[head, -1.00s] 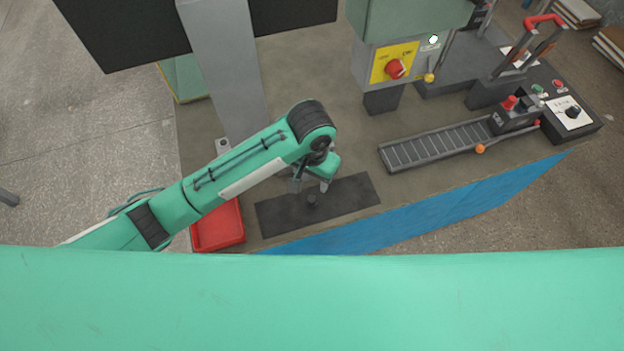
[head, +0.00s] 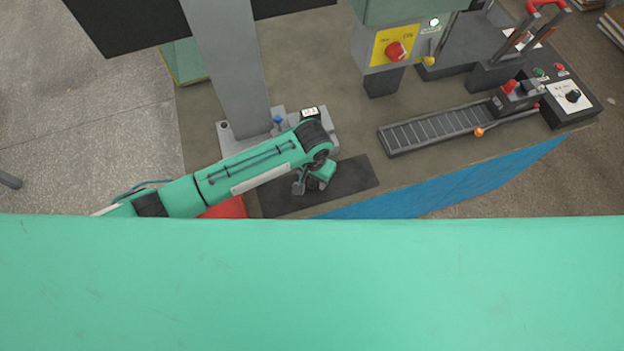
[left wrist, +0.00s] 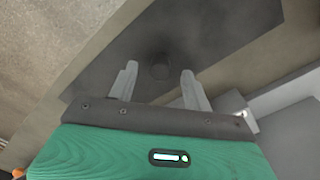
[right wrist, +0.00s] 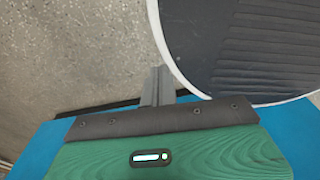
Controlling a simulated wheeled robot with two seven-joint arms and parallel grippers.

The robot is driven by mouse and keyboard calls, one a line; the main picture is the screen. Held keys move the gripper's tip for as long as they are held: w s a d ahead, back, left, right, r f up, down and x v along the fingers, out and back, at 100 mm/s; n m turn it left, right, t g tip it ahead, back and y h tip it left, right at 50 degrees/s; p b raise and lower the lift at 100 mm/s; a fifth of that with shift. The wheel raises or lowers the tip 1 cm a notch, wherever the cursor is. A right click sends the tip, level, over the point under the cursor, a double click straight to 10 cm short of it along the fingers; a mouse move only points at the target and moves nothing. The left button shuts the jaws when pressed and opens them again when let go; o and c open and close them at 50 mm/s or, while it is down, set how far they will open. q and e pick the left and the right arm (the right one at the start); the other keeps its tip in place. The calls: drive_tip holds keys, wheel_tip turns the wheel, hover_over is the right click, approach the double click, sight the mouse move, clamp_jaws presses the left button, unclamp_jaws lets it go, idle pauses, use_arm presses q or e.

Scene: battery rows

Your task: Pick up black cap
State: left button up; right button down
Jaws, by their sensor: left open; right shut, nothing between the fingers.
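The black cap (left wrist: 161,67) stands on the dark mat (left wrist: 210,30). In the left wrist view it lies between and slightly beyond the two fingertips of my left gripper (left wrist: 160,76), which is open and empty. In the head view my left gripper (head: 312,186) hangs low over the mat (head: 352,180), and the cap is mostly hidden behind it. My right gripper (right wrist: 157,85) shows in the right wrist view with its fingers together and empty, away from the cap.
A red tray (head: 228,208) is partly hidden under my left arm. A grey roller track (head: 440,128) lies to the right of the mat. A machine with a yellow switch plate (head: 383,47) stands behind. In the right wrist view a round dark disc (right wrist: 255,45) is close by.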

use_arm(q)
drive_tip(key=shift+f, duration=0.8)
drive_tip(key=c, duration=1)
drive_tip(key=shift+c, duration=0.2)
